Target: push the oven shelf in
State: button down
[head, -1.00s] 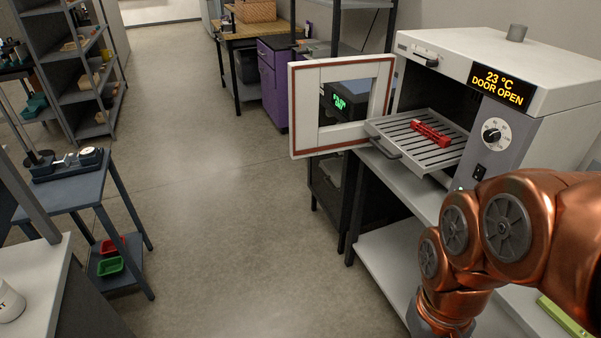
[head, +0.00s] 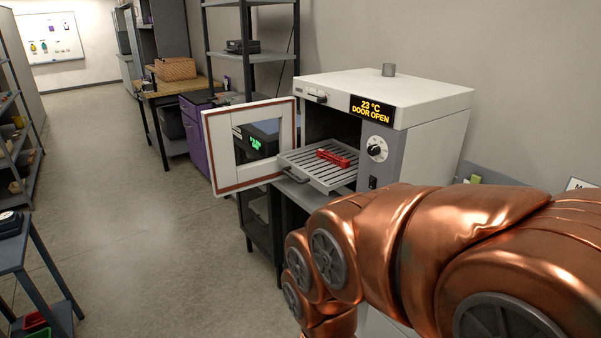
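The oven (head: 430,97) stands on a bench at the right, its display reading 23 °C and DOOR OPEN. Its door (head: 216,153) is swung wide open to the left. The slatted oven shelf (head: 308,171) sticks out of the oven mouth, with a handle (head: 294,177) on its front edge. A red lattice specimen (head: 333,158) lies on the shelf. My copper arm fills the lower right, in front of the bench. My gripper is not visible in the head view.
The open door stands beside the shelf's left side. A dark shelving rack (head: 246,55) and a purple cabinet (head: 194,133) stand behind it. A small blue-grey table (head: 14,254) is at the lower left. The floor (head: 130,230) between is clear.

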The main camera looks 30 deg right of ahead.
aim_at(324, 175)
jog(key=i, duration=1)
jog(key=u, duration=0.75)
